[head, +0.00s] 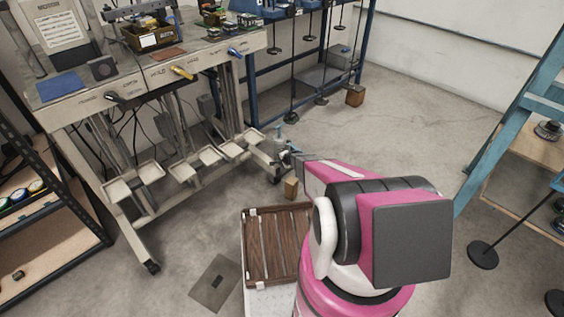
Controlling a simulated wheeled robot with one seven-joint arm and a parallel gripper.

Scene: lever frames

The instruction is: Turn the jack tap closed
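My pink arm reaches away from me, and my gripper (287,158) is small and partly hidden at its far end, low beside the right end of the lever bench. I cannot tell its opening. A small teal upright part (280,132) stands just beyond the gripper, next to the bench's right foot. It may belong to the jack with the tap, but the tap itself is too small to make out. I cannot tell whether the gripper touches it.
The lever bench (160,70) has black, yellow (183,73) and blue (236,51) handles, with pedals (134,181) below. A wooden slatted panel (256,250) lies near my base. A wooden block (291,188) stands below the gripper.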

